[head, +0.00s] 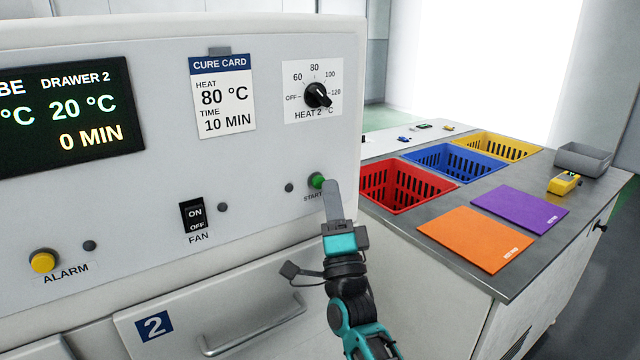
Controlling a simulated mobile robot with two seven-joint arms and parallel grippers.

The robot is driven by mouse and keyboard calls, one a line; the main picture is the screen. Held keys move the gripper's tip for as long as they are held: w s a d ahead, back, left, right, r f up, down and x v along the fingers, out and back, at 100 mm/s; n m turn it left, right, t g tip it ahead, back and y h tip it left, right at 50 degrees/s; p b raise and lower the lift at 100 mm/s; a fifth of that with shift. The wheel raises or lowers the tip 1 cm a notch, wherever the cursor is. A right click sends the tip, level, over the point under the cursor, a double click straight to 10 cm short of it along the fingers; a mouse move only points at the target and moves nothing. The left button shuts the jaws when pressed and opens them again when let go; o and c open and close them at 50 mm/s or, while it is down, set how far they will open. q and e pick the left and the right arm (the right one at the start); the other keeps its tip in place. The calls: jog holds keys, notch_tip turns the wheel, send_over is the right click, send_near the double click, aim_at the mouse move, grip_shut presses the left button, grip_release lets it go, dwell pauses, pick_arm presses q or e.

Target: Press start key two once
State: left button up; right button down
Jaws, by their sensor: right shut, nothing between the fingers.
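The green start key (317,181) sits on the white control panel above drawer 2, with a START label partly covered below it. My right gripper (327,184) is shut and empty, its fingertips right at the key's lower right edge. I cannot tell whether they touch it or whether the key is pressed in. The display (70,115) reads DRAWER 2, 20 °C, 0 MIN. My left gripper is not in view.
The heat dial (317,95), fan switch (194,215) and yellow alarm button (43,261) are on the same panel. The drawer handle (252,327) sticks out below. At right, a counter holds red (405,185), blue and yellow baskets.

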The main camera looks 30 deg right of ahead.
jog(key=shift+w+y, duration=0.2)
jog(key=shift+y, duration=0.1)
jog(key=shift+w, duration=0.45)
dwell(0.5)
jog(key=shift+s, duration=0.9)
jog(key=s+p, duration=0.1)
jog(key=s, duration=0.1)
jog(key=s+p, duration=0.1)
jog(key=s, duration=0.2)
jog(key=shift+d, duration=0.2)
dwell(0.8)
